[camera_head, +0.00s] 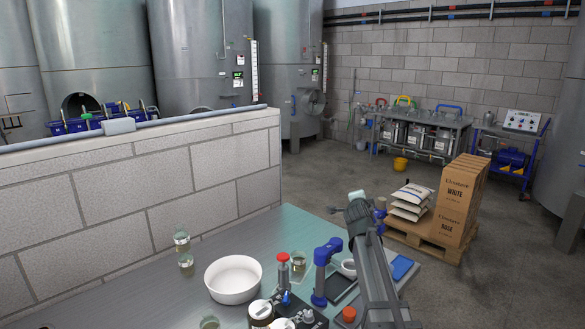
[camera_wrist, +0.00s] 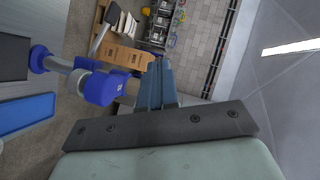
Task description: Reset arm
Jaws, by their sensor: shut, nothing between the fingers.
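My gripper shows in the wrist view (camera_wrist: 156,66). Its two blue-grey fingers are together, with nothing between them. They stick out past a dark bolted plate and point across the room, clear of the bench top. In the head view a long grey arm-like shape rises at the lower right over the bench, and I cannot make out fingers on it.
The bench (camera_head: 150,290) holds a white bowl (camera_head: 233,279), a red-capped bottle (camera_head: 283,270), glass jars (camera_head: 186,264), a blue upright device (camera_head: 322,270) and a blue tray (camera_head: 402,267). A block wall (camera_head: 150,190) borders it. Boxes (camera_head: 460,200) stand beyond on a pallet.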

